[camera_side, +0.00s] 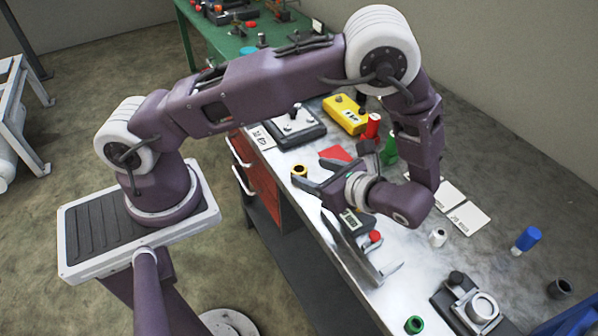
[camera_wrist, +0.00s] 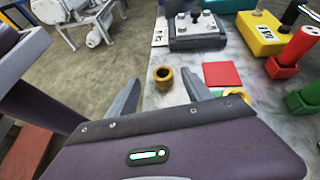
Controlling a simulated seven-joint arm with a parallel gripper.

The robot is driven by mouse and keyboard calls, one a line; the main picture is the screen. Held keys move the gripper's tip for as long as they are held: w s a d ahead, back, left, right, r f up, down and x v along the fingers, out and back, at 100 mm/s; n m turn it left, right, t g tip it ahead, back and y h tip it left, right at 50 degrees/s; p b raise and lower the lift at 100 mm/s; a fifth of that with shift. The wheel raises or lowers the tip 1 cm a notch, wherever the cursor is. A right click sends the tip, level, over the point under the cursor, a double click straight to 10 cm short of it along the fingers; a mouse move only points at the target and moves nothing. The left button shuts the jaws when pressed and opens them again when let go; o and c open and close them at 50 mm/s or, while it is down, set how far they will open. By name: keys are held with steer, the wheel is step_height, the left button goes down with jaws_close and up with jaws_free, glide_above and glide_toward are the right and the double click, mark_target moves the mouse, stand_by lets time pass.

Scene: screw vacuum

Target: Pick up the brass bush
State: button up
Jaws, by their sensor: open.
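The brass bush (camera_side: 299,170) is a short gold-coloured ring with a dark bore. It stands upright near the bench's left edge in the side view. In the wrist view the brass bush (camera_wrist: 163,78) appears in the gap between my two grey fingers, nearer the left-right middle. My gripper (camera_side: 310,172) is open and empty, with its fingers pointing toward the bush. In the wrist view my gripper (camera_wrist: 160,81) has its tips on either side of the bush; touch is not visible, and the height of the tips above the bench is hard to tell.
A red square (camera_wrist: 218,74) lies flat right of the bush. A second yellowish ring (camera_wrist: 238,92) is partly hidden behind my gripper. A grey joystick box (camera_wrist: 197,31), yellow box (camera_wrist: 262,33) and red cylinder (camera_wrist: 296,50) stand beyond. The bench edge is close on the left.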

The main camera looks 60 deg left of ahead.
mark_target(296, 166)
steer(key=shift+a+f+m+y, duration=0.1)
steer(key=shift+f+m+y, duration=0.3)
steer(key=shift+f, duration=0.45)
steer(key=shift+a+f, duration=0.25)
steer(key=x, duration=0.6)
steer(key=shift+a+r, duration=0.25)
steer(key=shift+a, duration=0.2)
jaws_close()
